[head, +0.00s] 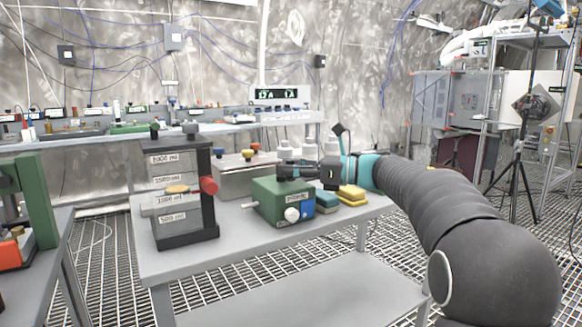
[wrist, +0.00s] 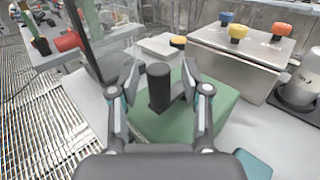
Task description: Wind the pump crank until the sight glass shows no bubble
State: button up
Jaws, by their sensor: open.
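A green pump box (head: 275,203) stands on the grey table, with a white round fitting (head: 292,214), a small label and a blue part on its front side. In the wrist view the green box (wrist: 205,112) carries an upright black cylinder (wrist: 158,92), which looks like the crank's handle. My gripper (head: 286,171) is over the top of the box. In the wrist view my gripper (wrist: 159,78) is open, with one finger on each side of the black cylinder and gaps showing. I cannot make out the sight glass or any bubble.
A dark frame with volume labels (head: 182,222) and a red knob (head: 208,185) stands left of the pump. A steel box (head: 232,180) with coloured knobs is behind it. Yellow (head: 352,195) and blue (head: 327,203) blocks lie to the right. The table's front (head: 235,255) is clear.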

grip_shut()
jog(key=shift+f+b, duration=0.1)
jog(key=shift+b, duration=0.3)
